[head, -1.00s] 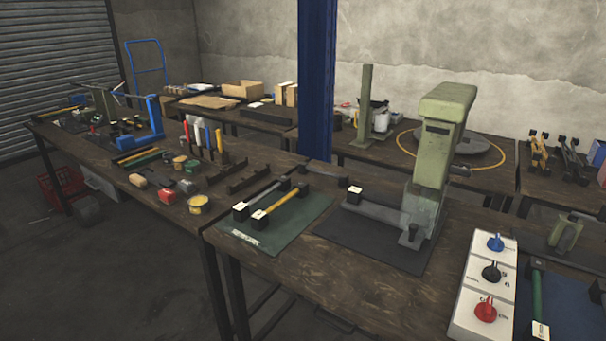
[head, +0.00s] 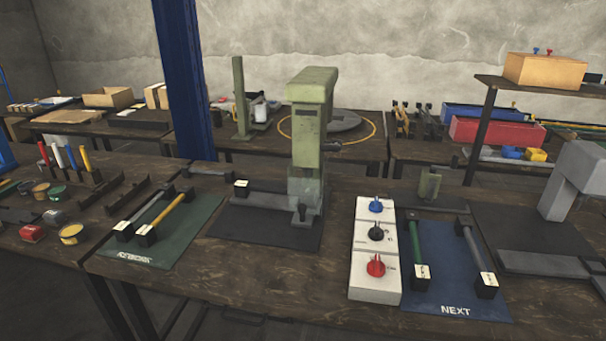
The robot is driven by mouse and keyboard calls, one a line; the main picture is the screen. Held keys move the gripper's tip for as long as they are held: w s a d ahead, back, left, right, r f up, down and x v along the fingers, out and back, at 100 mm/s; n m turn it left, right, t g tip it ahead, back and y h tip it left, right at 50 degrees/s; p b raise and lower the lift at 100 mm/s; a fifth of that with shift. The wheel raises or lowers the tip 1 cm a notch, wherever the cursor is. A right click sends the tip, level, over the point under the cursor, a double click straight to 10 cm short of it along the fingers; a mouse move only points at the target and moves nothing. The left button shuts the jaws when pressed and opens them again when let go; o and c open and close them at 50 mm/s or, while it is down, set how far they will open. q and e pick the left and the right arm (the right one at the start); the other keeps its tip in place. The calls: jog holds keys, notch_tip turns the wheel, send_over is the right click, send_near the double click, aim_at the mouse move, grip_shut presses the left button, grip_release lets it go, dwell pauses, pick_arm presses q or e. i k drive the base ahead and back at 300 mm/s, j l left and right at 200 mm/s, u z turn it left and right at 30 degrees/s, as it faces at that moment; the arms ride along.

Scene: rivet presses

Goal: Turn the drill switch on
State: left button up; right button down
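A white switch box (head: 376,288) stands on the dark wooden bench, right of the green press (head: 312,150). It carries three rotary knobs in a column: a blue knob (head: 376,206) at the back, a black knob (head: 376,233) in the middle and a red knob (head: 376,265) at the front. The small labels beside the knobs are too small to read, so I cannot tell which one is the drill switch. Neither of my grippers is in view.
A blue mat (head: 452,291) marked "NEXT" holds two bar tools right of the box. A green mat (head: 150,247) with two more lies at the left. A grey press (head: 575,185) stands at the far right. Bare bench shows before the green press.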

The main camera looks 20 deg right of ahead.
aim_at(376, 268)
jog(key=l+z, duration=0.1)
jog(key=z, duration=1.05)
